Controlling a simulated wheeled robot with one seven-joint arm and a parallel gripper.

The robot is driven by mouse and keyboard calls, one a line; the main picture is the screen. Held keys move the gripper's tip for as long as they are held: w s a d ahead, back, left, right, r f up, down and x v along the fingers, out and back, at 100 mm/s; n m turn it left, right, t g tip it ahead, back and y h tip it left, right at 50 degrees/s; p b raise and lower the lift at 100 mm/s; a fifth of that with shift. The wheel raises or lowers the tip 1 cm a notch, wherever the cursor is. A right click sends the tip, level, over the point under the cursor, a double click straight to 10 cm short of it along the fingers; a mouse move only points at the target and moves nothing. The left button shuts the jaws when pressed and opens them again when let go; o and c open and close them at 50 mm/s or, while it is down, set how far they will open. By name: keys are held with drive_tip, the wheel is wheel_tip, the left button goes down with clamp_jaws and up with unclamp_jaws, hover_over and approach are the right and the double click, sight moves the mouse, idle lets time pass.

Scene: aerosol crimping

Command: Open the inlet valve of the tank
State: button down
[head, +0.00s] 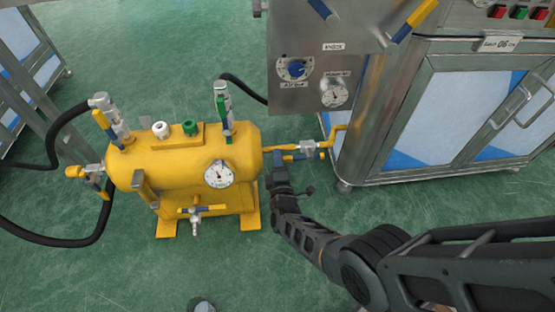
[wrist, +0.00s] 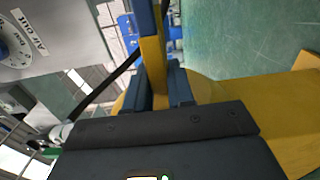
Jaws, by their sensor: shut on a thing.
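The yellow tank (head: 185,165) stands on the green floor at left centre in the head view. At its right end, a short yellow pipe with a silver valve body (head: 307,147) leads toward the steel cabinet. My gripper (head: 280,166) is at this valve, just right of the tank. In the wrist view my gripper (wrist: 160,88) is shut on a yellow-and-blue valve lever (wrist: 152,58), which passes between its two fingers. The fingers hide part of the lever. Which valve is labelled as the inlet cannot be read.
Other levered valves stand on the tank's top (head: 222,108), left end (head: 95,178) and front (head: 196,211). A gauge (head: 218,174) faces forward. Black hoses (head: 50,235) curve at the left. The steel cabinet (head: 385,110) stands close on the right. Floor in front is mostly clear.

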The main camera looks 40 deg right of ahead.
drive_tip(key=c, duration=1.1)
unclamp_jaws()
drive_tip(key=shift+f, duration=0.15)
drive_tip(key=shift+o, duration=0.2)
drive_tip(key=p+v, duration=0.3)
drive_tip(key=v, duration=0.5)
